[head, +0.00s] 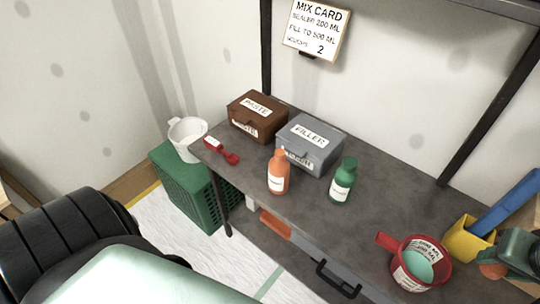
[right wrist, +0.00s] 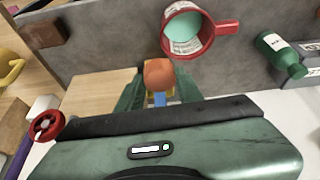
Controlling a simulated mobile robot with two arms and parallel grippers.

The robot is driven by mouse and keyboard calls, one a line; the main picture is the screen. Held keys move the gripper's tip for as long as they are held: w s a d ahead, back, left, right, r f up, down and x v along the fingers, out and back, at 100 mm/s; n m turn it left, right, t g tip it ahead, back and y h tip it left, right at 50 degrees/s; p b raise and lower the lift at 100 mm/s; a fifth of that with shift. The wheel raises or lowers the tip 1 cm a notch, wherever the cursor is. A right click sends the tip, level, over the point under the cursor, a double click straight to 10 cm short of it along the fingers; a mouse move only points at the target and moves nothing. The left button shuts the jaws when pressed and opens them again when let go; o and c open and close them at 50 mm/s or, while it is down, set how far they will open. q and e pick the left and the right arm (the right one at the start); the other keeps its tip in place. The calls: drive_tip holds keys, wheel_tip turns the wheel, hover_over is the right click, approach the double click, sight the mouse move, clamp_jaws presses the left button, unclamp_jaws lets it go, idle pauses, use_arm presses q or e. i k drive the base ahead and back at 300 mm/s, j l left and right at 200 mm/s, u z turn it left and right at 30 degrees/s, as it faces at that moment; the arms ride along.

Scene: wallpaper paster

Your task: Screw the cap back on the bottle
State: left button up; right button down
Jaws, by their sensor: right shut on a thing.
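An orange bottle (head: 278,178) with a white label stands upright on the grey bench; I cannot make out a cap on its narrow top. A green bottle (head: 341,188) stands upright to its right and also shows in the right wrist view (right wrist: 278,52). My right gripper (head: 492,268), at the right edge in the head view, is shut on a rounded orange piece that looks like the cap (right wrist: 158,73). The piece is at the fingertips, well away from the orange bottle. My left gripper is not in view.
A red measuring cup (head: 409,277) with teal liquid stands between the right gripper and the bottles. A yellow holder (head: 462,242) with a blue item (head: 510,200) is behind the gripper. Brown (head: 250,124) and grey (head: 317,156) boxes stand behind the bottles. The bench between green bottle and cup is clear.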

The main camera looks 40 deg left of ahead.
sight(279, 170)
drive_tip(key=u, duration=2.15)
drive_tip(key=l, duration=1.2)
